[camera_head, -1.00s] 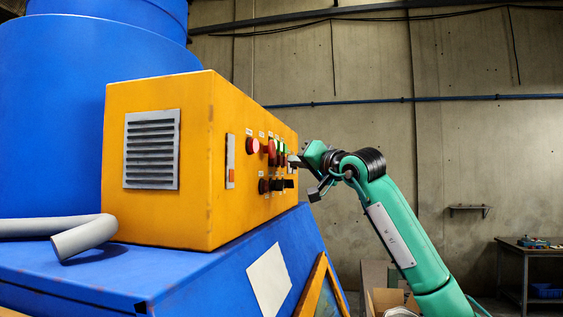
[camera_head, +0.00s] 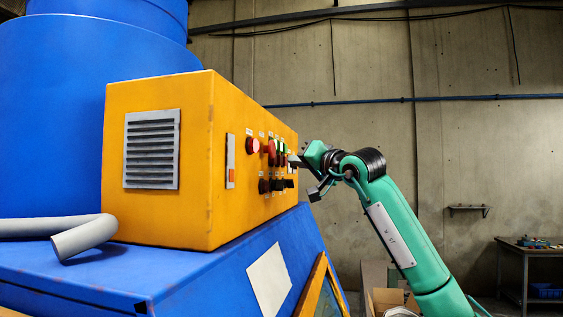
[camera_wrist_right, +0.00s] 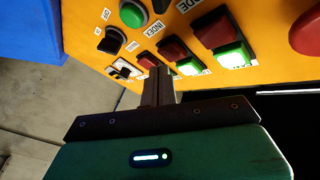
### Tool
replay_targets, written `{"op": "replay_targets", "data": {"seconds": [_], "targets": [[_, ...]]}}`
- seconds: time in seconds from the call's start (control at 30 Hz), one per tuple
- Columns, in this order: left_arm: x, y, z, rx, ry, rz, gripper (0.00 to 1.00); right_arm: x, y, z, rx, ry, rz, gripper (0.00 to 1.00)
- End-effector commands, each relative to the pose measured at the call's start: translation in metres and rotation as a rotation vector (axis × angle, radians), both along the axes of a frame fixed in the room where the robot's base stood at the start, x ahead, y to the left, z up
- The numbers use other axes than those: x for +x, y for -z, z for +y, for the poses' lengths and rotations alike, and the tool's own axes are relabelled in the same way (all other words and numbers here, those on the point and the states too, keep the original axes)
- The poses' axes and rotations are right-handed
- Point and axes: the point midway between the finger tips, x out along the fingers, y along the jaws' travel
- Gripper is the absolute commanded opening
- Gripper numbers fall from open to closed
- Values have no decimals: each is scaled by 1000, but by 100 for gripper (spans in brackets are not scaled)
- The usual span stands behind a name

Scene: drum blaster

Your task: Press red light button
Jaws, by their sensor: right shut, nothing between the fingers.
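The orange control box (camera_head: 168,222) carries a panel of buttons on its right face. In the right wrist view, dark red rectangular buttons (camera_wrist_right: 212,27) sit beside lit green ones (camera_wrist_right: 232,55). Another dark red button (camera_wrist_right: 148,60) is partly hidden behind the fingertips. My right gripper (camera_wrist_right: 158,72) is shut and empty, with its tips at or very near that partly hidden button; I cannot tell whether they touch. In the head view my right gripper (camera_head: 293,161) is at the far end of the panel. My left gripper is not in view.
Large round red buttons (camera_head: 253,146) stick out nearer on the panel. A black knob (camera_wrist_right: 111,40), a white switch (camera_wrist_right: 122,72) and a round green button (camera_wrist_right: 133,13) are near the fingers. The box stands on a blue base (camera_head: 190,275).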

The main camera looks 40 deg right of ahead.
Motion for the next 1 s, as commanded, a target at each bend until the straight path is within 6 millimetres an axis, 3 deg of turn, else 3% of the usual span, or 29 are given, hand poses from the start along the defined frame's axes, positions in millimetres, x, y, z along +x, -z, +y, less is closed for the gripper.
{"op": "replay_targets", "data": {"seconds": [1.0], "targets": [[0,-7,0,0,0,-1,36,7,0,6,0,0,0,0]]}}
